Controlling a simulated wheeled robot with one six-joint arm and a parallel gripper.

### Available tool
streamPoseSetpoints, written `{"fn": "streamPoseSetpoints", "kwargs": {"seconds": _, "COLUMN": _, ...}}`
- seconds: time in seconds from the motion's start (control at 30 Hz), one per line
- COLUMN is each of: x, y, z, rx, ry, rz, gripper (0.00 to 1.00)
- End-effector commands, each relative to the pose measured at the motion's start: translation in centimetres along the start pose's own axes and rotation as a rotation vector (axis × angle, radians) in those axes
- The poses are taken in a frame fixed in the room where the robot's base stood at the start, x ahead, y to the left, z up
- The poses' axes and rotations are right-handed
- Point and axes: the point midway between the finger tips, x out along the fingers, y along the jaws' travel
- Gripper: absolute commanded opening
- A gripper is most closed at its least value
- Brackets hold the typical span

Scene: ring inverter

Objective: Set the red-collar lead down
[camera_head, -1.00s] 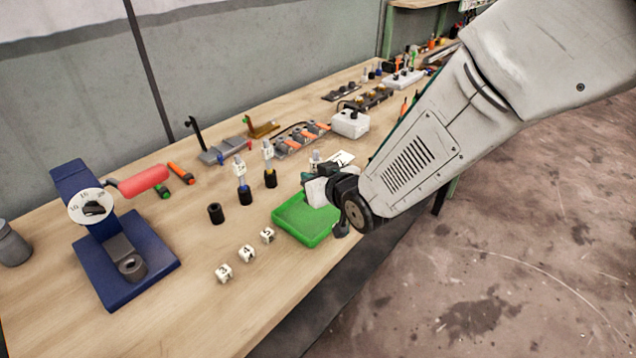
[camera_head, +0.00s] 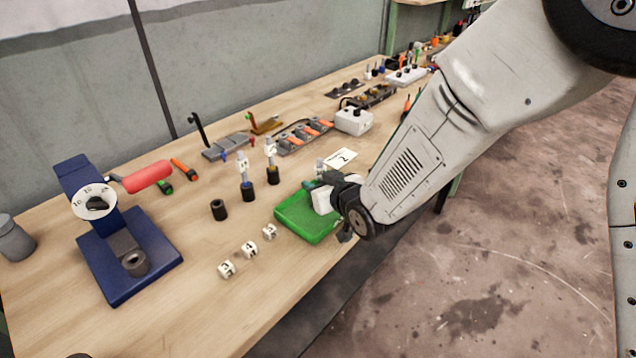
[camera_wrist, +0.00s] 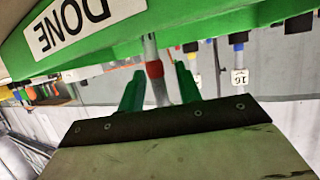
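In the wrist view, which looks upside down, the red-collar lead (camera_wrist: 155,69) is a pale rod with a red band. It stands between the green fingers of my gripper (camera_wrist: 160,86). The fingers are apart, with a clear gap on the lead's right side. The rod's far end meets the edge of the green tray (camera_wrist: 200,32), whose label reads DONE; whether it rests there I cannot tell. In the head view my gripper (camera_head: 311,186) is over the back right of the green tray (camera_head: 291,222), and the lead cannot be made out clearly.
A blue press (camera_head: 130,265) stands at far left, a card marked 2 (camera_head: 342,158) behind my gripper.

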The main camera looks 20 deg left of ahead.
Motion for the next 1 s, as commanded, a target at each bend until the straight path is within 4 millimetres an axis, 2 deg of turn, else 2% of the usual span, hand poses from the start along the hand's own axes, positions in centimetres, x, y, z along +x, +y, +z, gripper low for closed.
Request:
{"fn": "streamPoseSetpoints", "kwargs": {"seconds": 0.17, "x": -0.1, "y": 0.0, "z": -0.3, "rx": 0.000, "ry": 0.001, "rz": 0.000, "gripper": 0.34}}
{"fn": "streamPoseSetpoints", "kwargs": {"seconds": 0.23, "x": -0.9, "y": 0.0, "z": -0.3, "rx": 0.000, "ry": 0.000, "rz": 0.000, "gripper": 0.34}}
{"fn": "streamPoseSetpoints", "kwargs": {"seconds": 0.7, "x": -10.1, "y": 0.0, "z": -0.3, "rx": 0.000, "ry": 0.001, "rz": 0.001, "gripper": 0.34}}
{"fn": "streamPoseSetpoints", "kwargs": {"seconds": 0.83, "x": -11.5, "y": 0.0, "z": -0.3, "rx": 0.000, "ry": 0.001, "rz": 0.001, "gripper": 0.34}}
{"fn": "streamPoseSetpoints", "kwargs": {"seconds": 1.0, "x": -12.2, "y": 0.0, "z": -0.2, "rx": 0.000, "ry": -0.001, "rz": 0.000, "gripper": 0.34}}
